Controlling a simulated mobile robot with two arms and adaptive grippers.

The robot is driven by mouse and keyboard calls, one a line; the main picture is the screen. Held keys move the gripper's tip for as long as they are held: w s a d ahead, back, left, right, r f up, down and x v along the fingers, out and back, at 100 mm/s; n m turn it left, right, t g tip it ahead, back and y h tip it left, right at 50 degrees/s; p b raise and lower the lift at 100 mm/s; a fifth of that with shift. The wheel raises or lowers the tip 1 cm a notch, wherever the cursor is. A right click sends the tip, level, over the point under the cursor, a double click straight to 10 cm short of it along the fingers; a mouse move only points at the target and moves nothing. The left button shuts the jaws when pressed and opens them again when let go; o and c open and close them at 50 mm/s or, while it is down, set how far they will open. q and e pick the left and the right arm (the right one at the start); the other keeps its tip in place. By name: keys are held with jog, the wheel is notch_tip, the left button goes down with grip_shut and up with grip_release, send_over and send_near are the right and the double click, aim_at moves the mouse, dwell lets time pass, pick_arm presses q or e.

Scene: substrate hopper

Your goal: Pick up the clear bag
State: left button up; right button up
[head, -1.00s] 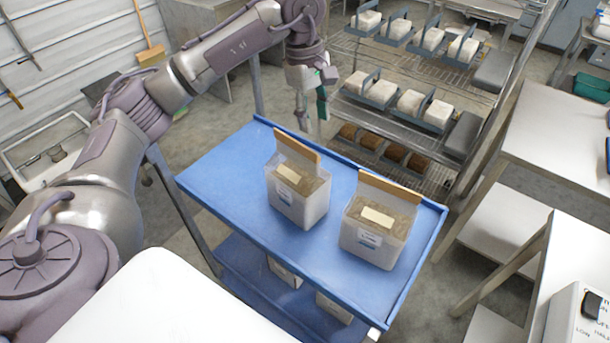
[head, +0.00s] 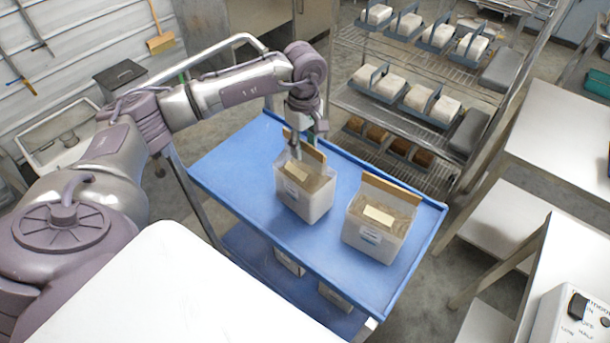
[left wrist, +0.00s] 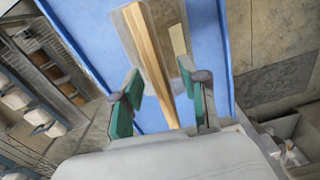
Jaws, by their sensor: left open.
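Two clear bags with brown contents and a wooden strip along the top stand on the blue cart (head: 225,165). The left clear bag (head: 303,200) is under my left gripper (head: 296,152); the right clear bag (head: 373,232) stands apart from it, toward the front right. In the left wrist view my left gripper (left wrist: 158,95) is open, with green-padded fingers on either side of the wooden strip (left wrist: 150,55). I cannot tell whether the fingers touch it. My right gripper is not in view.
A wire rack (head: 440,75) with several white blocks in blue holders stands behind the cart. White tables (head: 560,130) are at the right. More containers (head: 288,262) sit on the cart's lower shelf. The cart top's left part is clear.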

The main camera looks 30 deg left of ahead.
pick_arm(q)
jog(key=shift+f, duration=1.05)
jog(key=c, duration=0.8)
grip_shut()
jog(key=shift+w+r, duration=0.15)
